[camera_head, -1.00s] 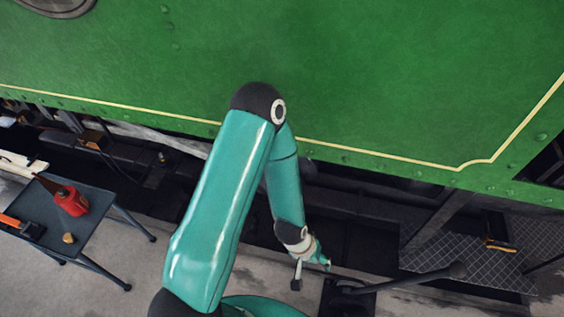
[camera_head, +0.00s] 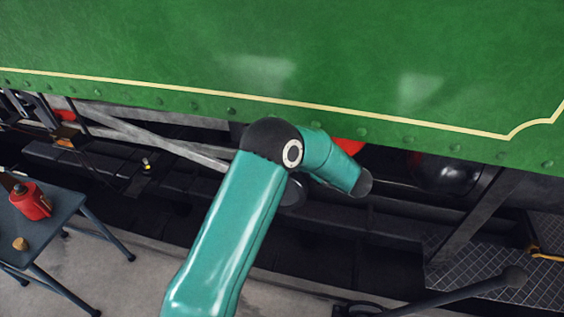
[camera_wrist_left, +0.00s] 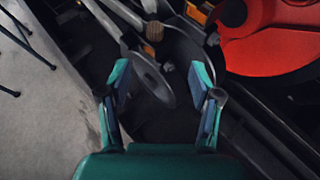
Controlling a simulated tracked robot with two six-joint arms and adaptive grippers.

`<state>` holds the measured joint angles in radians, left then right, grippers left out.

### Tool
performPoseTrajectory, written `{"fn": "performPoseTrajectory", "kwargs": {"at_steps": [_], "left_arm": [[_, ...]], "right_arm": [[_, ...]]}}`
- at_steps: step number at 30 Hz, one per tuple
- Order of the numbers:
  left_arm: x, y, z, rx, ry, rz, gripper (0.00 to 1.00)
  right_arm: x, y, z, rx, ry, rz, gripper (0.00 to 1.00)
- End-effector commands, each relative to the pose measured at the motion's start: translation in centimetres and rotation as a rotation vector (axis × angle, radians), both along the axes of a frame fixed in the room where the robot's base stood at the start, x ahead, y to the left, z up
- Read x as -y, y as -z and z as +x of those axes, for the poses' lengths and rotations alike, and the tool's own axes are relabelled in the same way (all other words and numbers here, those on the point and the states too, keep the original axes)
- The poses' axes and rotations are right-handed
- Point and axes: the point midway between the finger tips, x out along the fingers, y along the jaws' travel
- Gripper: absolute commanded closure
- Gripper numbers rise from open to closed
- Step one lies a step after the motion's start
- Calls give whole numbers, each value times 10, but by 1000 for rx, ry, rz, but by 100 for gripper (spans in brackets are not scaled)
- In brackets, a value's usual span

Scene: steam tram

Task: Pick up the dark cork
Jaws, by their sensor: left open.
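A brown cork (camera_wrist_left: 154,31) shows near the top of the left wrist view, among grey metal parts; I take it to be the dark cork. It is beyond the fingertips of my left gripper (camera_wrist_left: 160,80), which is open and empty, with nothing between its fingers. A grey disc-like part lies between the fingers and the cork in the picture. In the head view, my left arm hides the gripper, and I cannot make out this cork there. My right gripper is in neither view.
A dark folding table (camera_head: 62,208) at left holds a red can (camera_head: 31,201) and a small light tan piece (camera_head: 20,243). The green tram side (camera_head: 300,60) overhangs dark underframe parts. A red wheel-like part (camera_wrist_left: 270,55) is at right in the wrist view. A grey lever (camera_head: 450,292) is low right.

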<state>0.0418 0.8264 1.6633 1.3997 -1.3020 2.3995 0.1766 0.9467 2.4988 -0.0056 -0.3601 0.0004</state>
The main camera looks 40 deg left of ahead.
Motion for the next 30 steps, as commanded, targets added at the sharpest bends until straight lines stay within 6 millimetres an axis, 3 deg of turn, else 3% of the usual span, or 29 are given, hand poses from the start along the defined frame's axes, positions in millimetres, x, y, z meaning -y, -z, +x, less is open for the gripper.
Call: {"fn": "performPoseTrajectory", "kwargs": {"at_steps": [13,23,30], "left_arm": [[-76,39,19,1,-7,0,36],[-100,51,27,1,-3,-1,36],[-128,67,29,0,-5,0,36]], "right_arm": [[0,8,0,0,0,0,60],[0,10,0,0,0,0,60],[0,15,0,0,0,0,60]]}}
